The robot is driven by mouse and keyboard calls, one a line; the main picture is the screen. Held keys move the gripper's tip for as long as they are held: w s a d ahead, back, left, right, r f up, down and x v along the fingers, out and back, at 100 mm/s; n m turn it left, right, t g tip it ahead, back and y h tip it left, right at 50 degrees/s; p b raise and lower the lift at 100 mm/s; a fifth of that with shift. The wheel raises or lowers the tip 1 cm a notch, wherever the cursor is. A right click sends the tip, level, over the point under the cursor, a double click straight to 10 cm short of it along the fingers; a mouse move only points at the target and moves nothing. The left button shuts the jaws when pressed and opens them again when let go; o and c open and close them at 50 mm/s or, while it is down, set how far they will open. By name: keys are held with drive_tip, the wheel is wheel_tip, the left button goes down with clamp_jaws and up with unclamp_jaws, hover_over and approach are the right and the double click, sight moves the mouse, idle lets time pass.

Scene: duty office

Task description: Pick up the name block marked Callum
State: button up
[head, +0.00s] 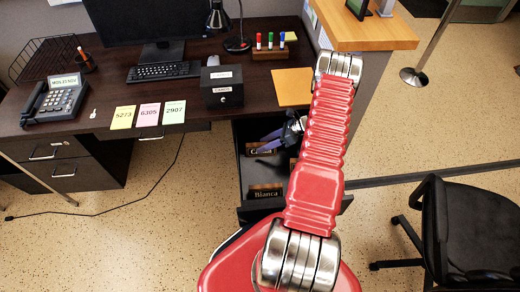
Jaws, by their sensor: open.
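An open dark drawer under the desk holds wooden name blocks with black plates. The rear block, whose gold lettering starts with C and looks like Callum (258,151), lies toward the back of the drawer and is partly covered by my gripper. Nearer the front, the block marked Bianca (265,194) shows clearly. My gripper (266,142) reaches into the drawer area from the right, its dark, bluish fingers apart over or just behind the Callum block. I cannot tell whether they touch it. My red arm hides the drawer's right part.
The desk (195,87) above bears a black box (222,88), an orange folder (292,87), coloured notes (149,114) and a phone (57,100). A black chair (455,230) stands at the right. Open floor lies left of the drawer.

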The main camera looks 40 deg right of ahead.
drive_tip(key=shift+c, duration=0.5)
drive_tip(key=c, duration=1.1)
drive_tip(key=shift+c, duration=0.2)
wheel_tip(320, 180, up, 18)
idle(0.4)
idle(0.4)
